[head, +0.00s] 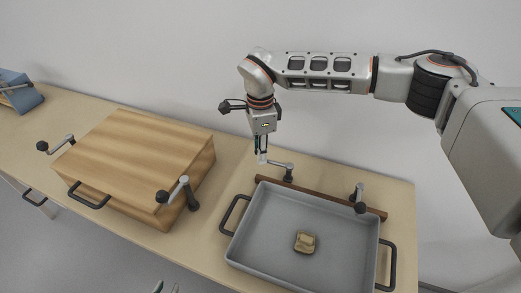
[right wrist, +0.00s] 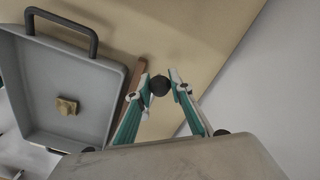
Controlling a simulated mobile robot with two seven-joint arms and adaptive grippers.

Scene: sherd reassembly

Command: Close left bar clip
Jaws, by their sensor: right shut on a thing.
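The left bar clip (head: 280,166) stands at the left part of a brown bar (head: 320,196) along the tray's back edge. Its grey lever points left, away from the tray. My right gripper (head: 262,158) hangs over the lever's end. In the right wrist view my right gripper (right wrist: 160,85) is shut on the clip's black knob (right wrist: 160,86), one fingertip on each side. The right bar clip (head: 358,196) has its lever pointing forward, with its knob by the bar. Only the fingertips of my left gripper (head: 166,288) show at the bottom edge, apart.
A grey tray (head: 250,235) with black handles holds a tan sherd (head: 305,242). A wooden box (head: 140,150) with crank-like clips (head: 180,190) stands on the left. A blue object (head: 20,92) lies at the far left. Bare table (head: 235,165) lies between box and tray.

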